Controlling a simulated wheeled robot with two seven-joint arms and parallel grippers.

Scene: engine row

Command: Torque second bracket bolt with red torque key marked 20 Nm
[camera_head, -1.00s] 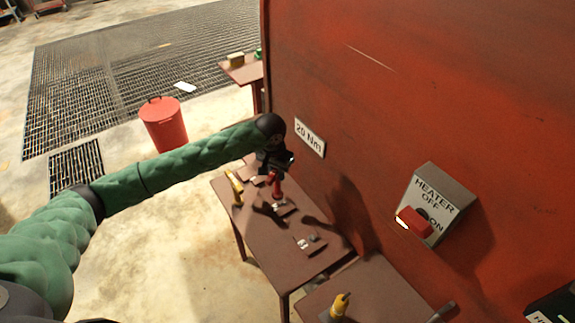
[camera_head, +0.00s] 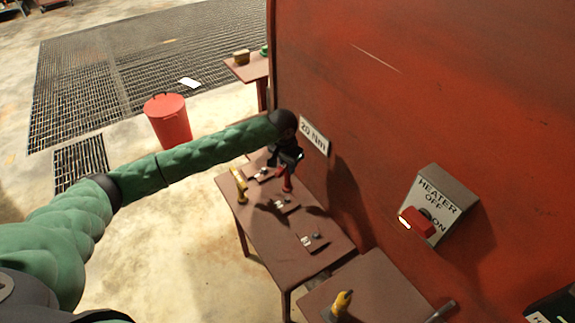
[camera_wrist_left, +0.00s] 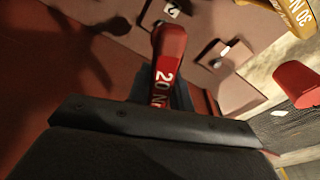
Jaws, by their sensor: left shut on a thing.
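My left gripper (camera_head: 285,160) is shut on the red torque key (camera_head: 287,184), which hangs below it over the table. In the left wrist view the key (camera_wrist_left: 168,62) shows a white "20 N" mark, its end cut off by the gripper (camera_wrist_left: 155,115). A middle bracket plate (camera_head: 290,207) lies just in front of the key; a far plate (camera_head: 253,180) and a near plate (camera_head: 318,249) lie either side. The left wrist view shows a plate marked "2" (camera_wrist_left: 156,14) and another plate (camera_wrist_left: 236,94), each with a bolt. The key appears apart from the bolts. My right gripper is not in view.
A yellow key (camera_head: 240,187) stands at the table's left edge; its mark "30 N" shows in the wrist view (camera_wrist_left: 297,12). A second table (camera_head: 385,295) holds another yellow tool (camera_head: 341,303).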

